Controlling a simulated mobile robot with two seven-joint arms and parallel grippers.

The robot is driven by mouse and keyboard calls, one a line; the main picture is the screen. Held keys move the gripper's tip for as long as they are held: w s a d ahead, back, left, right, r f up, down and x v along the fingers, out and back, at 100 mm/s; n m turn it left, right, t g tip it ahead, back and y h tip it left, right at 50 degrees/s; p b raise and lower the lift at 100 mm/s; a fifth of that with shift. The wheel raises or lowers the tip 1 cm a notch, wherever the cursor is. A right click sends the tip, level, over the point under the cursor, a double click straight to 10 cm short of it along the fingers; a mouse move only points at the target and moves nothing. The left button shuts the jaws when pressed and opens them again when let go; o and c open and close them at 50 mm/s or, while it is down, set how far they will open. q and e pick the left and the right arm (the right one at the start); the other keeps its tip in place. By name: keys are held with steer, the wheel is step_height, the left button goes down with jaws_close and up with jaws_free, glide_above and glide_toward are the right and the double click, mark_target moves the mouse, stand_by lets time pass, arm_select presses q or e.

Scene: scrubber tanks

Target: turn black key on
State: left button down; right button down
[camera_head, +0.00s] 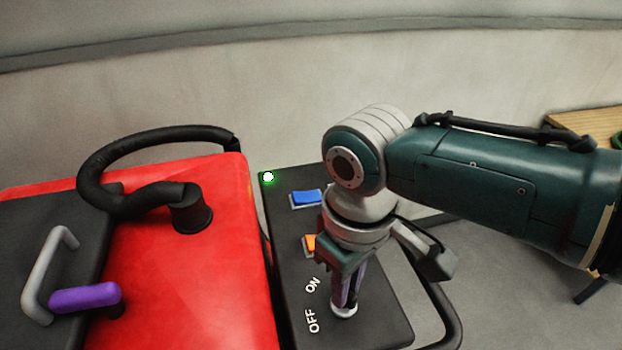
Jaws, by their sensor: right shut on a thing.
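My right gripper (346,298) points down at the dark control panel (385,330) and is shut on the black key. The key itself is mostly hidden by the fingers. Its pale round base (344,312) shows just below them. The white ON label (313,284) and OFF label (313,321) are printed to the left of the key. I cannot tell which label the key points at. A small green light (268,177) glows at the panel's far left corner. My left gripper is not in view.
A blue switch (306,197) and a partly hidden orange switch (309,243) sit on the panel. To the left is a red tank (185,290) with a black hose (95,165), a grey handle (38,280) and a purple lever (85,297). A wall stands behind.

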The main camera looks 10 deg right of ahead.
steer(key=c, duration=0.9)
jaws_free()
steer(key=shift+o, duration=0.2)
steer(key=shift+r, duration=0.35)
step_height(320, 180, up, 9)
steer(key=p, duration=0.1)
steer(key=shift+r, duration=0.1)
